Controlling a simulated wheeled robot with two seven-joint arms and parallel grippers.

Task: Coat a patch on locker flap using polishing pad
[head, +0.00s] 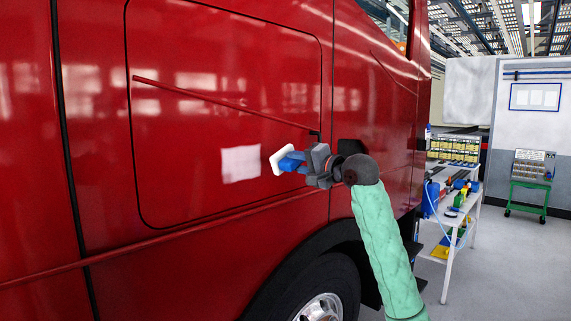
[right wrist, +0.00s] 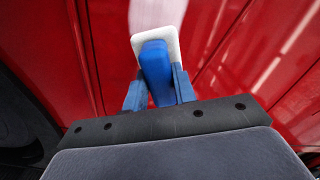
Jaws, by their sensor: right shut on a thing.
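The locker flap (head: 220,70) is a large red panel with rounded corners on the side of the red truck in the head view. A pale whitish patch (head: 240,163) shows on its lower right part. My right gripper (head: 301,162) is shut on the blue handle of the polishing pad (head: 278,160). The pad has a white face plate and is just right of the patch; I cannot tell whether it touches the flap. In the right wrist view the white pad (right wrist: 173,40) shows beyond the blue handle, between the blue fingers. My left gripper is not in view.
The truck's wheel (head: 318,300) and dark wheel arch are below. A white workbench (head: 455,230) with tools and bottles stands at the right. A green stand (head: 528,190) is by the far wall. Open floor lies right of the bench.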

